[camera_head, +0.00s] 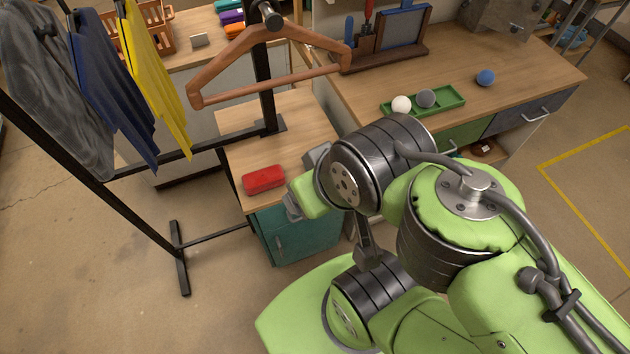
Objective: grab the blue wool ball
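A blue ball (485,78) sits on the wooden desk top, toward its right end. A white ball (401,104) and a grey ball (426,98) sit at the green tray (455,97), to the left of the blue ball. My gripper (301,186) is at the end of my green and black arm, near a red case on the lower cabinet. It is well to the left of and nearer than the blue ball. The arm link hides most of it, and its fingers cannot be made out clearly.
The red case (264,180) lies on the teal cabinet (300,236). A brown hanger (268,75) hangs from a black stand. A rack with grey, blue and yellow cloths (160,80) stands left. A framed board (403,27) stands behind the tray. Desk around the blue ball is clear.

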